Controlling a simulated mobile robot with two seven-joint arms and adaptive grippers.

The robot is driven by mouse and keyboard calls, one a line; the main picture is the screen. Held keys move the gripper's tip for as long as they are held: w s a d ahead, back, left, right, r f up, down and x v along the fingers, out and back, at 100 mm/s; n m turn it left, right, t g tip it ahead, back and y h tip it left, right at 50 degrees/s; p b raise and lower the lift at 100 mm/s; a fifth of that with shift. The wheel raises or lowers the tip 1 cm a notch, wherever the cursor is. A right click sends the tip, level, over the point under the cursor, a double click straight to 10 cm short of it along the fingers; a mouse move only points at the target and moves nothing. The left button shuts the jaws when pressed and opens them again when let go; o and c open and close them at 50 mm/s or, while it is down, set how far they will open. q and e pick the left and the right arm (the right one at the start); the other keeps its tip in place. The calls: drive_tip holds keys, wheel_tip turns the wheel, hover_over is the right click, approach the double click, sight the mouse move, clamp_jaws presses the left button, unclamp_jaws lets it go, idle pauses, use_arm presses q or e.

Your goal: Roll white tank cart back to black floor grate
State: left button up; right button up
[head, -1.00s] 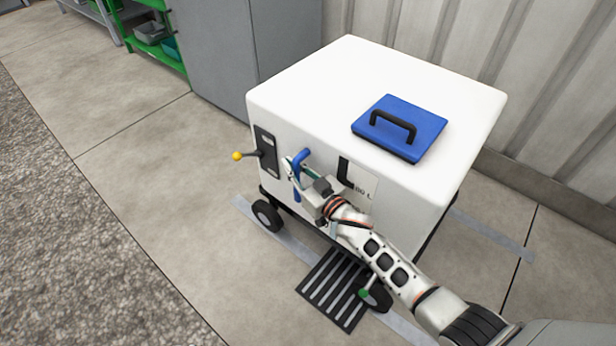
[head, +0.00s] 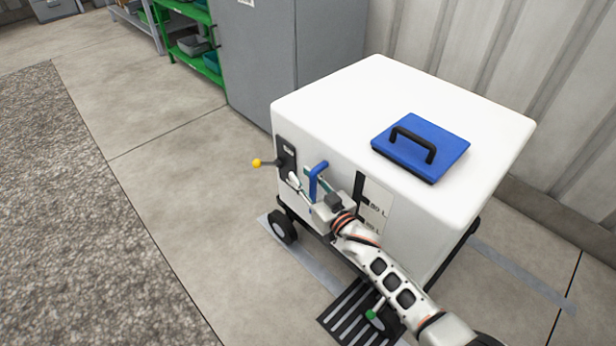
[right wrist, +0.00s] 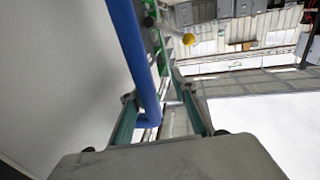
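The white tank cart (head: 400,95) stands on dark wheels, with a blue lid (head: 420,147) on top. A blue handle (head: 318,175) and a yellow-knobbed lever (head: 257,162) are on its near side. The black floor grate (head: 345,318) lies at the cart's near lower edge, partly hidden by my arm and a wheel. My right gripper (head: 302,180) is at the blue handle. In the right wrist view its fingers (right wrist: 160,112) are spread, with the blue handle (right wrist: 132,55) between them, closer to the left finger. My left gripper is not in view.
A green-tipped pedal (head: 371,314) shows by the grate. Grey tape strips (head: 305,262) mark the floor. A grey cabinet (head: 260,60) and green shelves (head: 190,45) stand behind at left. A corrugated wall is close behind the cart. Concrete floor at left is clear.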

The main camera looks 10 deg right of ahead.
drive_tip(key=shift+w+d, duration=0.15)
drive_tip(key=shift+d, duration=0.05)
drive_tip(key=shift+s+d, duration=0.35)
drive_tip(key=shift+s, duration=0.05)
drive_tip(key=v, duration=1.1)
drive_tip(key=shift+a, duration=0.15)
drive_tip(key=shift+s, duration=0.1)
